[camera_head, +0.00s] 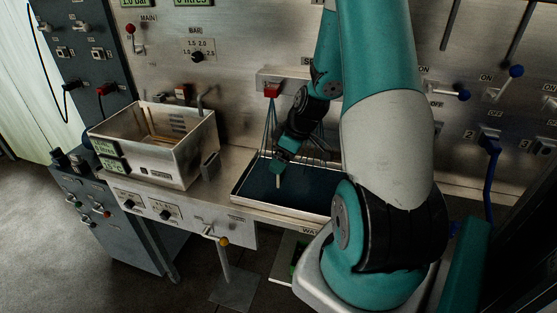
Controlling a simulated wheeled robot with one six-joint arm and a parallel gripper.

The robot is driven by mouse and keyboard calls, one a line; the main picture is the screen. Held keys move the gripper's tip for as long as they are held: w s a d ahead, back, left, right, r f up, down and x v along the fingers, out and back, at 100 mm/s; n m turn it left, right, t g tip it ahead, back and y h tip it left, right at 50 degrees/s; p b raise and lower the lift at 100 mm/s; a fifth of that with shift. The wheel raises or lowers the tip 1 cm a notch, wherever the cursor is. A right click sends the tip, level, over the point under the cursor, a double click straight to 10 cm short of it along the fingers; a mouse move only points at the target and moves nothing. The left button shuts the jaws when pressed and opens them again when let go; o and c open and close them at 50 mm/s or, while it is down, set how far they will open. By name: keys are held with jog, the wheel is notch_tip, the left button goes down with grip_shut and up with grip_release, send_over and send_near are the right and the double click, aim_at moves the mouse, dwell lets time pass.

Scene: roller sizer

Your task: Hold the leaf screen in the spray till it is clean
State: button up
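My gripper (281,168) points down over a shallow steel tray (237,194) with a dark blue inside, marked "WA..." on its front. A short pale piece (278,181) shows at the gripper's tip; I cannot tell whether it is a finger or part of something held. Thin bluish spray lines (268,125) fall from below a red part (272,90) on a steel bar, on both sides of my wrist. I cannot make out the leaf screen; my arm covers the right part of the tray and much of the spray.
A steel box-shaped bath (187,159) with a display stands left of the tray. A lever with a yellow knob (222,241) sticks out below the front edge. Blue-knobbed levers (516,71) are on the right wall. Floor is open at lower left.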

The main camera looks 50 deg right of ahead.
jog(key=w+d+f, duration=0.1)
jog(key=w+d, duration=0.1)
jog(key=d, duration=0.3)
jog(key=shift+d+f, duration=0.2)
jog(key=shift+f, duration=0.2)
jog(key=shift+w, duration=0.1)
jog(key=shift+a, duration=0.1)
dwell(2.7)
jog(key=s+a+r, duration=0.3)
jog(key=a, duration=0.6)
jog(key=shift+s, duration=0.4)
